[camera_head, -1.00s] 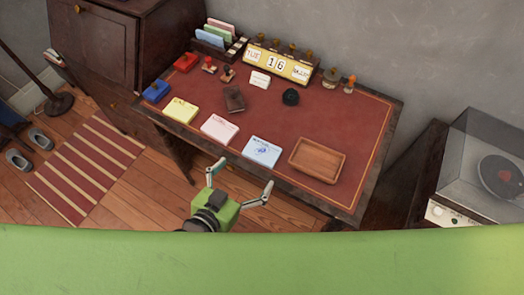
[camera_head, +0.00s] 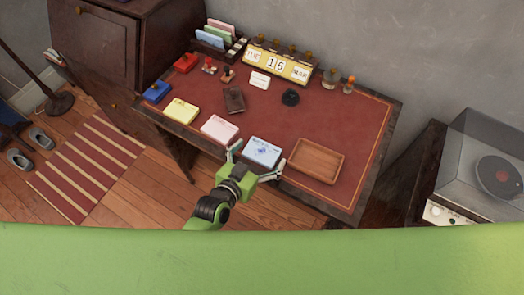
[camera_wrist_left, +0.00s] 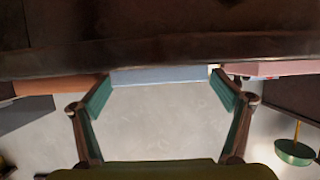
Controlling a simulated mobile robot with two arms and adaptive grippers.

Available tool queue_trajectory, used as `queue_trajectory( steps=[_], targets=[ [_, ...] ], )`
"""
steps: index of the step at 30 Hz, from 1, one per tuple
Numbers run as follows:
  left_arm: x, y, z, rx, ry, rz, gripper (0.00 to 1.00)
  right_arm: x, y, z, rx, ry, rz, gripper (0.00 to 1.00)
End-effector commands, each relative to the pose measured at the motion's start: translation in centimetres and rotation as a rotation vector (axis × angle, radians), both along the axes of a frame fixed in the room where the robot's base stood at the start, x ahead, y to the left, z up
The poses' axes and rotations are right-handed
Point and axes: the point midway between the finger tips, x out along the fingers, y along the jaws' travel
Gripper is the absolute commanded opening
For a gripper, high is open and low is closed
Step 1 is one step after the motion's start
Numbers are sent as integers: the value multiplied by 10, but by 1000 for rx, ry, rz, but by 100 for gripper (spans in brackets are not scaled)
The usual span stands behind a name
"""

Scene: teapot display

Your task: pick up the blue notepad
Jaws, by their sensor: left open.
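The blue notepad (camera_head: 262,150) lies flat at the front edge of the desk, between the pink notepad and the wooden tray. My left gripper (camera_head: 258,157) is open at the desk's front edge, one fingertip at each side of the blue notepad. In the left wrist view the blue notepad (camera_wrist_left: 170,76) shows edge-on, between the spread fingertips of the left gripper (camera_wrist_left: 163,88). I cannot tell whether the fingers touch it. My right gripper is not in view.
The pink notepad (camera_head: 220,129) and yellow notepad (camera_head: 181,110) lie left of the blue one. The wooden tray (camera_head: 316,161) lies close on its right. A dark brown notebook (camera_head: 234,99) and a black object (camera_head: 290,97) lie farther back. The red desktop (camera_head: 345,120) is bare at the right.

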Motion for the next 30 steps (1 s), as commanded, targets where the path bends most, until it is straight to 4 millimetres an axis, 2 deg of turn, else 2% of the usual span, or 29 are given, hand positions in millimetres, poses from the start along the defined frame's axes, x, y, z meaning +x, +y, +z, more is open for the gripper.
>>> queue_trajectory(
  steps=[3, 8, 21, 25, 27, 30],
  targets=[
    [0, 0, 0, 0, 0, 0, 90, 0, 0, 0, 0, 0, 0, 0],
    [-1, 0, 0, 0, 1, 0, 49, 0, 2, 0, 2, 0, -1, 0],
    [-1, 0, 5, 0, 1, 0, 49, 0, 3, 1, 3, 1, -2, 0],
    [0, 0, 19, -2, -1, 0, 49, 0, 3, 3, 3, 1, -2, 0],
    [0, 0, 33, -2, -3, 2, 49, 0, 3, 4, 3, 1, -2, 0],
    [-17, 0, 50, -3, 0, 1, 49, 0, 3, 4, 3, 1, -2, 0]
  ],
)
